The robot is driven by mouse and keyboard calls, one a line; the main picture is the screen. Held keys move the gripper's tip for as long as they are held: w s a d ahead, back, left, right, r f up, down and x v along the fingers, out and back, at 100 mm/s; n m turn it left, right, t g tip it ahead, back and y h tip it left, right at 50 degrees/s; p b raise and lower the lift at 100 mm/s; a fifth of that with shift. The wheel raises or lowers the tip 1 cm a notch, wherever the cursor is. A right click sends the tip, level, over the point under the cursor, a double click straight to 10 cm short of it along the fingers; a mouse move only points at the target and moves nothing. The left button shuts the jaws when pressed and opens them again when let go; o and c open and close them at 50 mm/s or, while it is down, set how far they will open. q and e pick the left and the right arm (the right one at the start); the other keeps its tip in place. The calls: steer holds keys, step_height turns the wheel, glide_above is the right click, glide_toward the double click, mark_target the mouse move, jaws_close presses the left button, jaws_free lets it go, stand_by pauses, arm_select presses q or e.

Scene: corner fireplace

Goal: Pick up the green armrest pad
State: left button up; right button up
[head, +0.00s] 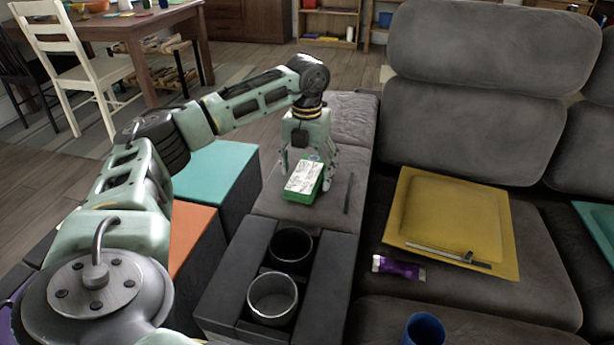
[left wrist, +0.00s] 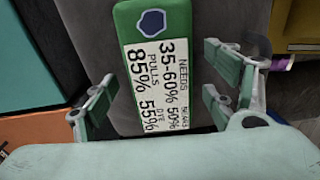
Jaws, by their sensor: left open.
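In the left wrist view the pad (left wrist: 178,22) shows a dark blue patch and a label with percentages. My left gripper (head: 306,174) is directly over the pad, pointing down, with its fingers apart near the pad's two sides. In the left wrist view the open fingers (left wrist: 158,97) flank the label end. I cannot tell whether they touch the pad. My right gripper is not in view.
Two cup holders (head: 273,298) sit in the console in front of the pad. A yellow cushion (head: 452,218) and a purple-wrapped bar (head: 398,268) are on the seat. Teal (head: 213,175) and orange boxes stand left.

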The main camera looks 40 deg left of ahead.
arm_select(q)
steer(key=shift+c, duration=0.5)
steer(key=c, duration=1.1)
steer(key=shift+c, duration=0.3)
steer(key=shift+r, duration=0.15)
